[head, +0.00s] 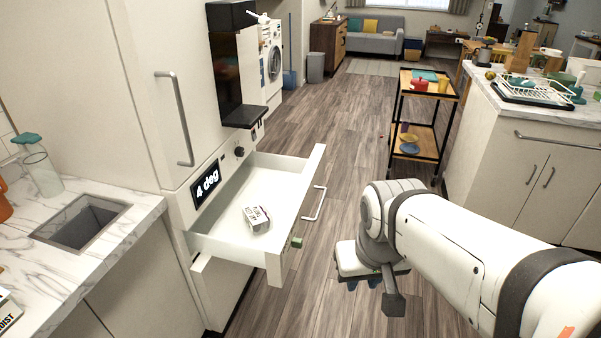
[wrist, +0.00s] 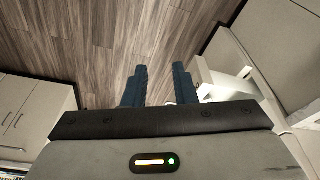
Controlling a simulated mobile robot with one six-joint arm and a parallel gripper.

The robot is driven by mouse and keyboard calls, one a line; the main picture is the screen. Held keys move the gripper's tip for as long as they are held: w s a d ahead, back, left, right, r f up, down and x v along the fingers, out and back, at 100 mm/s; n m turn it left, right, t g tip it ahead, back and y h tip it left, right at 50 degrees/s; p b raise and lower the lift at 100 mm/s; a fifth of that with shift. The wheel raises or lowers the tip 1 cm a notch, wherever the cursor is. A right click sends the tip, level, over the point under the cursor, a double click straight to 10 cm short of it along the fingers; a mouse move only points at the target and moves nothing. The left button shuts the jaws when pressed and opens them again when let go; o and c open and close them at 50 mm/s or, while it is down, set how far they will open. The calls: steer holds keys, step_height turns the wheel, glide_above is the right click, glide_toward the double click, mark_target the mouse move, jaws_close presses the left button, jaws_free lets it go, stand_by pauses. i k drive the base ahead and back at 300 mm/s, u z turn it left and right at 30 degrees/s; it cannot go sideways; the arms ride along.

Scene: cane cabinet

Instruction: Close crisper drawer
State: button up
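The white crisper drawer (head: 240,213) is pulled out from the fridge front in the head view, with a small labelled white box (head: 257,219) lying inside it. Its front panel carries a metal bar handle (head: 315,204) and a small green piece (head: 297,242). My gripper (head: 368,283) is to the right of the drawer front, apart from it, over the floor. In the wrist view my gripper's two blue fingers (wrist: 161,88) are spread with nothing between them. A white part, likely of the drawer (wrist: 228,86), shows just right of the fingers.
A marble counter (head: 75,262) with a square recess is at the left. A two-tier cart (head: 421,130) stands behind my arm. An island counter (head: 540,110) with a dish rack is at the right.

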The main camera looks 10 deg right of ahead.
mark_target(279, 254)
steer(key=u, duration=0.4)
steer(key=i, duration=1.35)
steer(key=z, duration=0.35)
